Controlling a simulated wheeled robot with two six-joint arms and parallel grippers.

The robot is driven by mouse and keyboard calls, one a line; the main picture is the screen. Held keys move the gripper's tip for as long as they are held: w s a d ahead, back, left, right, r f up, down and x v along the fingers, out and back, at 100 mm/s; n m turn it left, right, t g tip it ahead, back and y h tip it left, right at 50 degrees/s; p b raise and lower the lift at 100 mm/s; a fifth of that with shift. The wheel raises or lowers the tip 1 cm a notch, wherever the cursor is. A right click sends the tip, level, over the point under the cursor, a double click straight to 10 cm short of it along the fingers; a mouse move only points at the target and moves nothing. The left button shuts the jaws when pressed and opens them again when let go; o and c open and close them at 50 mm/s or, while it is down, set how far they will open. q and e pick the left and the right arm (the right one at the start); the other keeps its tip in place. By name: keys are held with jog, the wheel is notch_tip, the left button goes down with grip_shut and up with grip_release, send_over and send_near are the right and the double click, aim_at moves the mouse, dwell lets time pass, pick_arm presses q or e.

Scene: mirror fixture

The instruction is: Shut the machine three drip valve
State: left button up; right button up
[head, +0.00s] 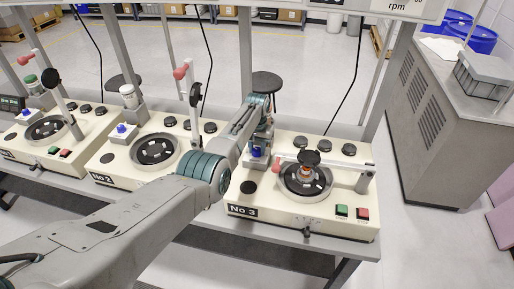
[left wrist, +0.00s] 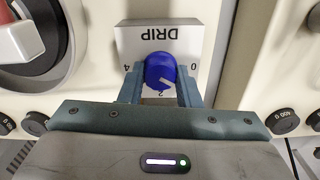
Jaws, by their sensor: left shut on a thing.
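Machine No 3 (head: 290,213) is the cream unit at the right of the row in the head view. Its drip valve is a blue knob (left wrist: 160,70) on a white block marked DRIP (left wrist: 192,36), seen upside down in the left wrist view. A white mark on the knob points to the lower right, between 2 and 0. My left gripper (left wrist: 160,78) is shut on the knob, one finger on each side. In the head view my left gripper (head: 259,146) is over the valve block at the machine's back left. My right gripper is not in view.
Beside the valve is the machine's round plate (head: 305,182) with an arm across it and a red handle (head: 277,165). Green (head: 341,210) and red (head: 363,213) buttons sit in front. Machine No 2 (head: 125,165) stands to the left. A grey cabinet (head: 430,110) stands at right.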

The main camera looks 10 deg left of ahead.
aim_at(257, 149)
pick_arm(q)
jog(key=n, duration=0.4)
jog(key=shift+w+r, duration=0.15)
jog(key=shift+r, duration=0.05)
jog(key=shift+n, duration=1.3)
jog(key=o, duration=1)
jog(key=shift+f, duration=0.1)
notch_tip(257, 149, up, 11)
jog(key=shift+f+b, duration=0.1)
jog(key=shift+b, duration=1.1)
